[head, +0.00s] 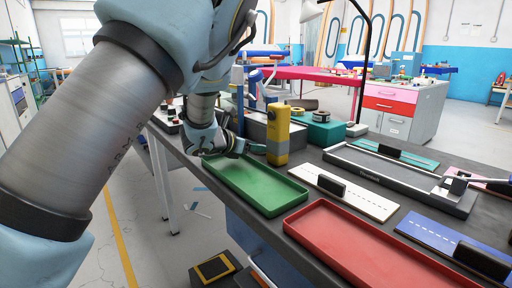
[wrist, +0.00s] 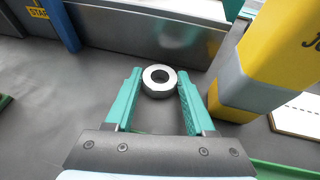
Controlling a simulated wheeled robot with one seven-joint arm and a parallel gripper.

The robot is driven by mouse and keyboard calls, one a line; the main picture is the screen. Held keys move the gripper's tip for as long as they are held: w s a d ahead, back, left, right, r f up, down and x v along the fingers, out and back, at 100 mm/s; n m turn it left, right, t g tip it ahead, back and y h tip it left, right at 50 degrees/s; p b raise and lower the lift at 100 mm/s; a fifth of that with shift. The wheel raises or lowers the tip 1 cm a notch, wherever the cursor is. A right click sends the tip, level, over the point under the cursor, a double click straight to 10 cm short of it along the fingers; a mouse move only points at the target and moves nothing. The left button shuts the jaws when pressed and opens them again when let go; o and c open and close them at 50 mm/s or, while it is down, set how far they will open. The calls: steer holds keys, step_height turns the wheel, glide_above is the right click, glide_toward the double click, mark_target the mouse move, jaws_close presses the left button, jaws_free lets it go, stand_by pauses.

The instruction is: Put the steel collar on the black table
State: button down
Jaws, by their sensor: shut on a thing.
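The steel collar (wrist: 146,84) is a short silver ring with a dark hole. It sits between the green fingertips of my gripper (wrist: 158,84) in the wrist view, and the gripper is shut on it. The head view shows my gripper (head: 243,149) low over the far left part of the black table (head: 303,164), behind the green tray; I cannot make out the collar there. The dark table top (wrist: 60,105) fills much of the wrist view. I cannot tell whether the collar touches the table or is held just above it.
A yellow and grey block (head: 278,136) stands close right of my gripper. A grey metal box (wrist: 150,28) lies just beyond the collar. The green tray (head: 250,183) and red tray (head: 360,250) lie along the front edge. A white board (head: 350,198) lies further right.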

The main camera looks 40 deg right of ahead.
steer(key=shift+c, duration=1.3)
jaws_free()
steer(key=shift+r, duration=0.1)
